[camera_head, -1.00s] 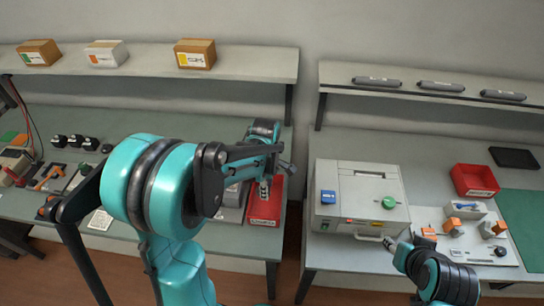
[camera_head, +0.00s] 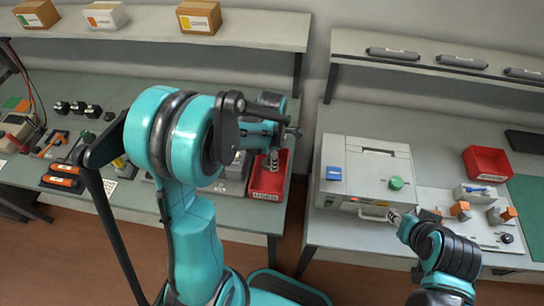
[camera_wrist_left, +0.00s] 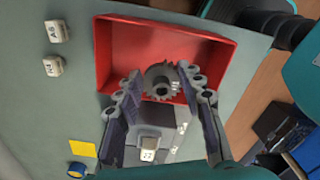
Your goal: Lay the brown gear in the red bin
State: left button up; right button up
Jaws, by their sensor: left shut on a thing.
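The gear (camera_wrist_left: 160,82), a dull grey-brown toothed wheel with a dark centre hole, is held between the fingertips of my left gripper (camera_wrist_left: 160,78). Behind it in the left wrist view is the red bin (camera_wrist_left: 215,50), and the gear appears over its opening. In the head view the red bin (camera_head: 268,183) stands on the left bench near its right end. My left gripper (camera_head: 273,160) is over this bin, and the gear cannot be made out there. My right gripper (camera_head: 393,216) is by the front of the white machine; its fingers are too small to judge.
The white machine (camera_head: 345,165) stands on the right bench. A second red bin (camera_head: 488,162) stands farther right, behind a plate with orange-topped blocks. A grey box (camera_head: 236,175) sits left of the near bin. Shelves (camera_head: 270,25) run above the benches, with a gap between them.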

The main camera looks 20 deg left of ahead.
pick_arm(q)
jog(key=shift+f+b, duration=0.45)
jog(key=shift+f, duration=0.45)
jog(key=o, duration=1)
jog(key=shift+r, duration=0.1)
notch_tip(320, 180, up, 12)
jog(key=s+d+m+t+b, duration=0.1)
jog(key=s+m, duration=0.3)
jog(key=m, duration=0.4)
jog(key=s+d+f+m+t+b, duration=0.1)
jog(key=s+m+t+b, duration=0.1)
jog(key=m, duration=0.7)
jog(key=s+d+f+m+t+b, duration=0.1)
jog(key=s+d+m+t, duration=0.1)
jog(key=s+m+t, duration=0.2)
jog(key=s+m, duration=0.2)
jog(key=m, duration=0.2)
jog(key=shift+f+b, duration=0.2)
jog(key=shift+b, duration=0.15)
